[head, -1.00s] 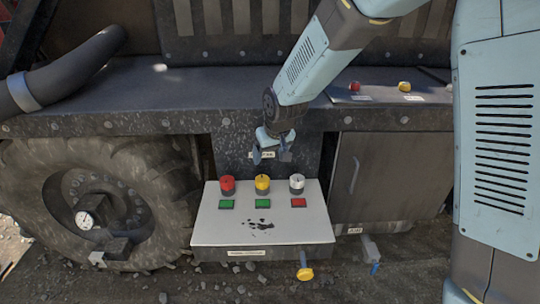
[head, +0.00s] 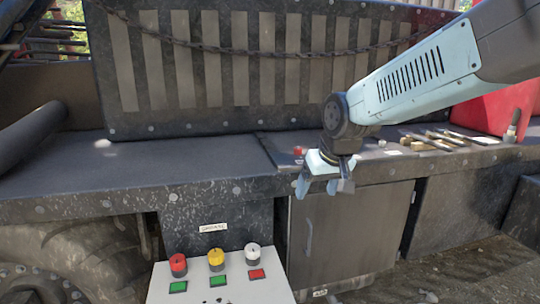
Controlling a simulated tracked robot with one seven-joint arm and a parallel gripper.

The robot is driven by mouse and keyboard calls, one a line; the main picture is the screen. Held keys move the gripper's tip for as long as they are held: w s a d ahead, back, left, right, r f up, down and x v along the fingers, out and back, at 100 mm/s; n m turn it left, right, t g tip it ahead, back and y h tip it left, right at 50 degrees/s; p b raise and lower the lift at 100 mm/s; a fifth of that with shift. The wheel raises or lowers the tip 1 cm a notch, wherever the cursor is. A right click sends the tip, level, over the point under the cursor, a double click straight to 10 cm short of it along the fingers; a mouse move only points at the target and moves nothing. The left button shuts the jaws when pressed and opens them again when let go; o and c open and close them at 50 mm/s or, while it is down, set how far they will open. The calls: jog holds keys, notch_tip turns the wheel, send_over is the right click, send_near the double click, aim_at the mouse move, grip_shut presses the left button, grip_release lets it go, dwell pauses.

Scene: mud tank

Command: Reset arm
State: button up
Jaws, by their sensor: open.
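My arm reaches in from the upper right of the head view. My gripper (head: 325,188) hangs at its end, pointing down, open and empty. It appears in front of the edge of the dark ledge (head: 140,165), above the cabinet door (head: 340,238). A control box (head: 220,290) stands below and to the left of the gripper, apart from it. It bears a red knob (head: 178,265), a yellow knob (head: 216,260) and a white knob (head: 252,256), with two green buttons and one red button in front. The box's lower part is out of frame.
Several tools (head: 440,138) lie on the ledge at right, by a red object (head: 500,108). A red button (head: 298,152) sits behind the gripper. A black hose (head: 35,135) and a large tyre (head: 70,255) are at left. A chain hangs across the slatted back panel (head: 250,60).

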jog(key=s+d+r+m+h, duration=0.2)
jog(key=s+d+r+m, duration=0.1)
jog(key=s+d, duration=0.9)
jog(key=s, duration=0.3)
jog(key=shift+d+r+t, duration=0.2)
jog(key=shift+r+t, duration=0.1)
jog(key=shift+t, duration=0.1)
